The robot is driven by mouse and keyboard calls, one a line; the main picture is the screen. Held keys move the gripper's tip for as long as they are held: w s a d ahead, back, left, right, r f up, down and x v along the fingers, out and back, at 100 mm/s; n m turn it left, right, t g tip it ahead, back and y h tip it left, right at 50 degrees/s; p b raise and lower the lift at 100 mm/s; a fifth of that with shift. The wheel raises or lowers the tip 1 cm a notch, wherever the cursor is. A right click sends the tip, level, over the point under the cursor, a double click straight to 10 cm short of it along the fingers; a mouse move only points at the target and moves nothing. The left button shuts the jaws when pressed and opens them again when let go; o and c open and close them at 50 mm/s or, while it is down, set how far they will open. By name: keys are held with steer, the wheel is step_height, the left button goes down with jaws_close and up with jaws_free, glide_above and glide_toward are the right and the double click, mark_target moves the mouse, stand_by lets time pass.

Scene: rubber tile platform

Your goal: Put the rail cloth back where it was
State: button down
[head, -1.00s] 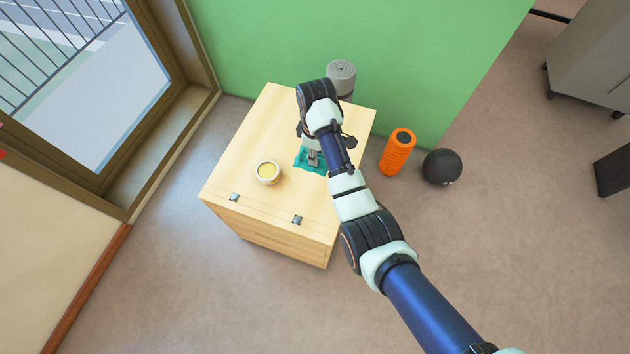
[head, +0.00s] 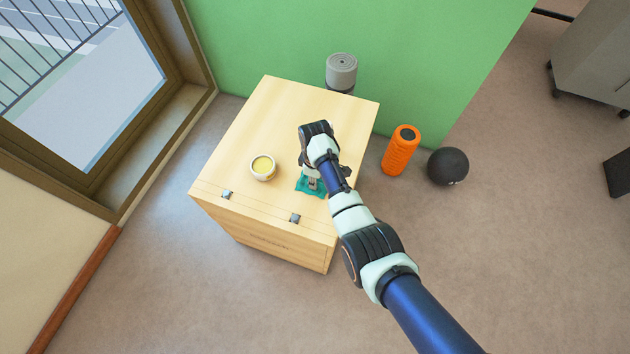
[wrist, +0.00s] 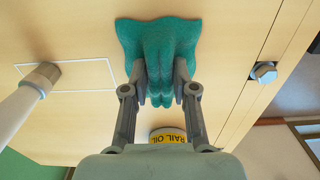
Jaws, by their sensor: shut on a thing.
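The teal rail cloth (head: 303,189) is at the front right part of the pale wooden box top (head: 262,110). My gripper (head: 313,182) points down over it and is shut on it. In the wrist view the cloth (wrist: 158,35) is bunched between the two fingertips (wrist: 160,75) and spreads out beyond them. I cannot tell whether it touches the wood. A white outlined rectangle (wrist: 108,63) is marked on the wood to the left in the wrist view. My arm hides that area in the head view.
An open jar of yellow rail oil (head: 263,168) stands left of the cloth; its label (wrist: 168,136) shows in the wrist view. A pale rod with a grey end (wrist: 35,85) overlaps the outline's left side. The back left top is clear.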

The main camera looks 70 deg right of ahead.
steer(key=shift+w, duration=0.1)
steer(key=shift+d, duration=0.1)
steer(key=c, duration=1.4)
jaws_free()
steer(key=shift+f, duration=0.15)
steer(key=o, duration=0.5)
step_height(320, 180, up, 12)
steer(key=p, duration=0.6)
steer(key=shift+r, duration=0.25)
